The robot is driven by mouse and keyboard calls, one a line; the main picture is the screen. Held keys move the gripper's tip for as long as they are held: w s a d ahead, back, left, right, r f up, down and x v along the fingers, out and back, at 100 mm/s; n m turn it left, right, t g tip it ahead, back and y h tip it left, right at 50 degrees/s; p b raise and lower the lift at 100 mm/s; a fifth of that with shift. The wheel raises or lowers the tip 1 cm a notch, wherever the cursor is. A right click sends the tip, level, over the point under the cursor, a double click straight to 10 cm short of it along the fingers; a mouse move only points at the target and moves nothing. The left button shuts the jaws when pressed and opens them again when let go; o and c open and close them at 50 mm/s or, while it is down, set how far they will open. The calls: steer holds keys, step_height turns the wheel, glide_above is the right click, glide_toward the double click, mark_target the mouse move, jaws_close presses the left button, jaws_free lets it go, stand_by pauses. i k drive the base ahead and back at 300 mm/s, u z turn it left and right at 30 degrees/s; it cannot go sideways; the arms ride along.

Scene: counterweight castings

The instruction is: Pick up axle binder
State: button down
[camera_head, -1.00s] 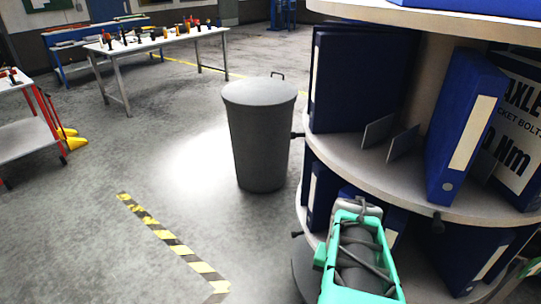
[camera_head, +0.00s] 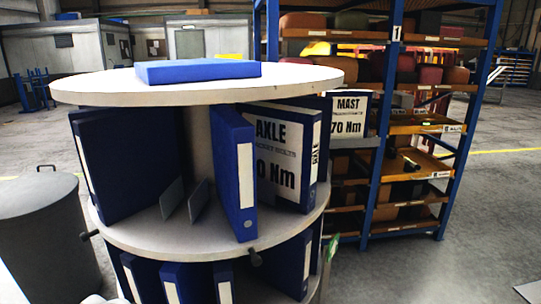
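The axle binder (camera_head: 281,158) stands upright on the middle tier of a round, tiered binder stand (camera_head: 150,236). Its white front with black "AXLE" and "0 Nm" lettering faces me, and its spine with "AXLE" shows at its right edge. A plain blue binder (camera_head: 232,170) with a white spine label stands just left of it and covers part of its front. My gripper is not in view.
A blue binder (camera_head: 198,70) lies flat on the stand's top. More binders (camera_head: 172,284) fill the lower tier. A "MAST" binder (camera_head: 348,115) shows behind right. A grey bin (camera_head: 40,235) stands left, a blue-orange rack (camera_head: 378,150) behind.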

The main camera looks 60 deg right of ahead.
mark_target(289, 138)
steer(key=u, duration=1.05)
steer(key=k, duration=1.65)
steer(key=z, duration=0.7)
